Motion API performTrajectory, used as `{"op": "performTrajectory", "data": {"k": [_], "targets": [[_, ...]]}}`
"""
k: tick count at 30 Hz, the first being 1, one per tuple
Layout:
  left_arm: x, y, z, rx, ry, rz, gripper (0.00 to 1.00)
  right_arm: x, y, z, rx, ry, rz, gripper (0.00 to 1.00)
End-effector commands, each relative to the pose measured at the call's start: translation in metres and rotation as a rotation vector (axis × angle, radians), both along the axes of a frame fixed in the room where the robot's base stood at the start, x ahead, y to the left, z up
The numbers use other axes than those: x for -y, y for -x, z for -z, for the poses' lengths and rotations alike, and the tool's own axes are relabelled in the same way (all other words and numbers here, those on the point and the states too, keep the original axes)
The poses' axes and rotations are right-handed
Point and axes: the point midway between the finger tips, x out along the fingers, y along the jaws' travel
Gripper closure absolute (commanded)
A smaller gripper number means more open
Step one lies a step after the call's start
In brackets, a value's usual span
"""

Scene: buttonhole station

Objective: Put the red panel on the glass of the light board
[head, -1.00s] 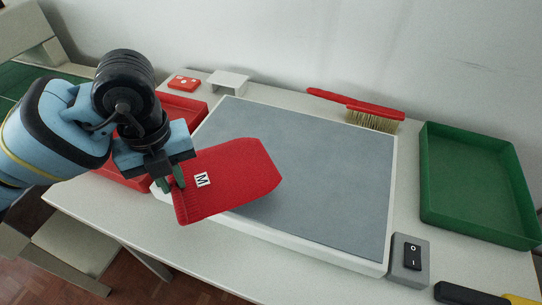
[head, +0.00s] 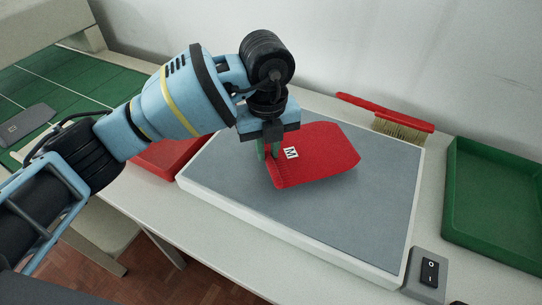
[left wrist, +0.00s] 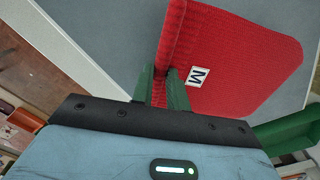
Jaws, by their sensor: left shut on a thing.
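The red panel (head: 318,160) is a knitted piece with a white label marked M. My left gripper (head: 268,150) is shut on its left edge, near the label. The panel is over the grey glass of the light board (head: 240,190), inside the board's white frame. I cannot tell for sure whether it touches the glass. In the left wrist view the green fingertips (left wrist: 165,85) pinch the edge of the red panel (left wrist: 235,60), with the grey glass (left wrist: 110,30) behind it. My right gripper is not in view.
A red tray (head: 165,158) stands left of the board, partly behind my arm. A red-handled brush (head: 390,115) lies behind the board. A green tray (head: 495,210) and a switch box (head: 428,275) are to its right. A green mat (head: 75,85) lies at the far left.

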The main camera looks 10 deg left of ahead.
Motion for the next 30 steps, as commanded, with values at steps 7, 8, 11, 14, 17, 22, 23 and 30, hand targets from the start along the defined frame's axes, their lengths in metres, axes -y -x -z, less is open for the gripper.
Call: {"op": "performTrajectory", "data": {"k": [7,8,11,14,17,22,23,30], "targets": [[0.006,-0.004,0.022,-0.003,-0.001,0.0,0.99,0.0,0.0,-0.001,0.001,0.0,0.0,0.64],[0.006,-0.004,0.026,-0.003,-0.001,-0.001,0.99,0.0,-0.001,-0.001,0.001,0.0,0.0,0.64],[0.006,-0.004,0.035,0.0,0.0,0.0,0.99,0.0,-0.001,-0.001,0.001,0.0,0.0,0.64],[0.006,-0.004,0.035,0.002,0.0,0.001,0.99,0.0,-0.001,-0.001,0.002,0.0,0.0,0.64],[0.006,-0.004,0.035,0.001,0.0,0.001,0.99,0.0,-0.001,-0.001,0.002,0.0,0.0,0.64],[0.006,-0.004,0.038,0.001,0.0,0.001,0.99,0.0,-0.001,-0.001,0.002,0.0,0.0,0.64],[0.006,-0.004,0.039,0.001,0.0,0.001,0.83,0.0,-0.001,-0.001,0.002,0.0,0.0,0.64],[0.006,-0.004,0.038,0.001,0.0,0.001,0.63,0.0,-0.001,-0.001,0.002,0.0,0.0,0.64]]}}
